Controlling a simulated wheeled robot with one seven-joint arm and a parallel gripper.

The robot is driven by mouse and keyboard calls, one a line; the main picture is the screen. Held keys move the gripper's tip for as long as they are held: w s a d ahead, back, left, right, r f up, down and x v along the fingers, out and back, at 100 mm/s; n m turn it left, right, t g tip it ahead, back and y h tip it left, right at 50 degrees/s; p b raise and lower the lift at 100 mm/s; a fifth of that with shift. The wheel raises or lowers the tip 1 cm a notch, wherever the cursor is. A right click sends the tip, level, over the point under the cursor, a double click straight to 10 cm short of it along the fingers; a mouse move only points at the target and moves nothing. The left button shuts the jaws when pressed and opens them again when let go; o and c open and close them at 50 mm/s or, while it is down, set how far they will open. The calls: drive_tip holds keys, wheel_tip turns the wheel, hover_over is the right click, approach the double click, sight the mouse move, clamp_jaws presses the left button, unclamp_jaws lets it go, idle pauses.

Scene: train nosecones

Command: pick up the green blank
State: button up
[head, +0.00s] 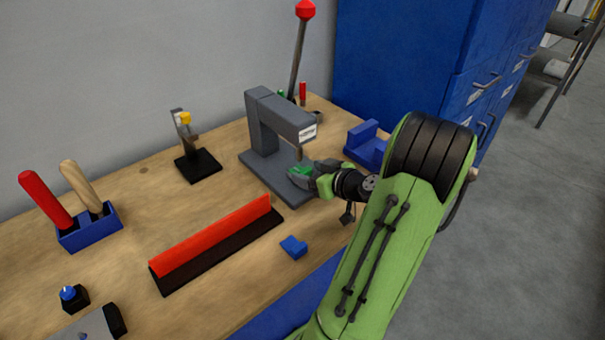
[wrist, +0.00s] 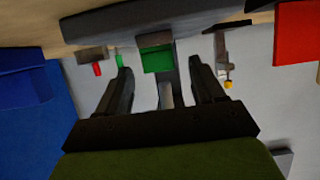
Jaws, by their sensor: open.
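The green blank (head: 300,170) is a small green block on the base of the grey press (head: 265,128), below its ram. In the wrist view the picture is turned over, and the green blank (wrist: 157,60) shows ahead, in line with the gap between my fingers. My gripper (head: 313,177) is at the press base, right beside the blank. In the wrist view my gripper (wrist: 158,72) has its two dark fingers spread apart, with nothing clearly held. I cannot tell whether either finger touches the blank.
The press has a red-knobbed lever (head: 305,10). A blue block (head: 366,143) stands right of it. A red bar on a dark strip (head: 215,240) and a small blue piece (head: 293,246) lie in front. A black-based stand (head: 198,165) is left. Blue cabinets (head: 405,60) stand behind.

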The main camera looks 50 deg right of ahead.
sight(306, 171)
drive_tip(key=x, duration=0.3)
drive_tip(key=shift+c, duration=0.5)
drive_tip(key=c, duration=1)
drive_tip(key=shift+r, duration=0.1)
drive_tip(key=shift+r, duration=0.3)
drive_tip(key=r, duration=0.1)
drive_tip(key=s+r+p, duration=0.1)
drive_tip(key=shift+r, duration=0.4)
drive_tip(key=s+a, duration=0.1)
drive_tip(key=s, duration=0.4)
drive_tip(key=s+a, duration=0.1)
drive_tip(key=s, duration=0.5)
drive_tip(key=s+a+b, duration=0.1)
drive_tip(key=s+a, duration=0.1)
drive_tip(key=s, duration=0.3)
drive_tip(key=shift+s, duration=0.35)
